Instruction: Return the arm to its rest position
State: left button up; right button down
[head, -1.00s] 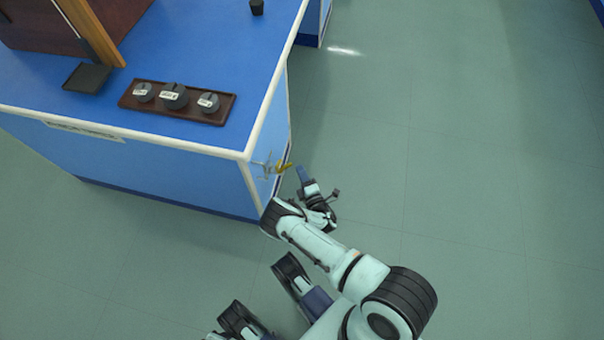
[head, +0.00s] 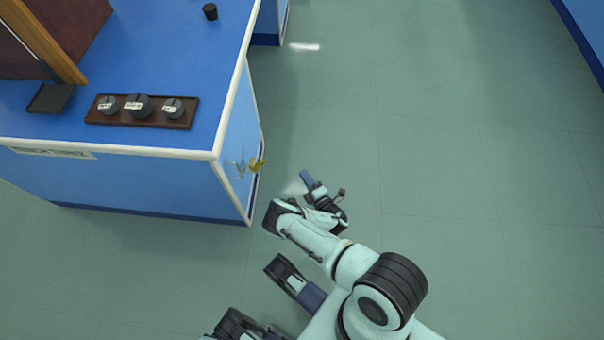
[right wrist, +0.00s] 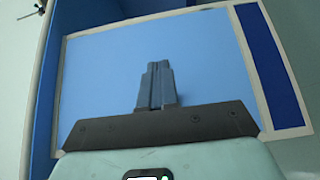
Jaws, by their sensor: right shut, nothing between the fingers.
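My right arm (head: 310,235) reaches up from the bottom of the head view, bent over the floor to the right of the bench. My left gripper is not clearly visible in the head view.
The blue bench (head: 170,70) fills the upper left. On it are a dark tray (head: 95,115) with three labelled grey knob-like pieces, a black pad (head: 50,98) and a small black cup (head: 210,11). Open green floor (head: 450,180) lies to the right.

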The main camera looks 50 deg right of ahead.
jog(key=shift+s, duration=0.1)
dwell(0.4)
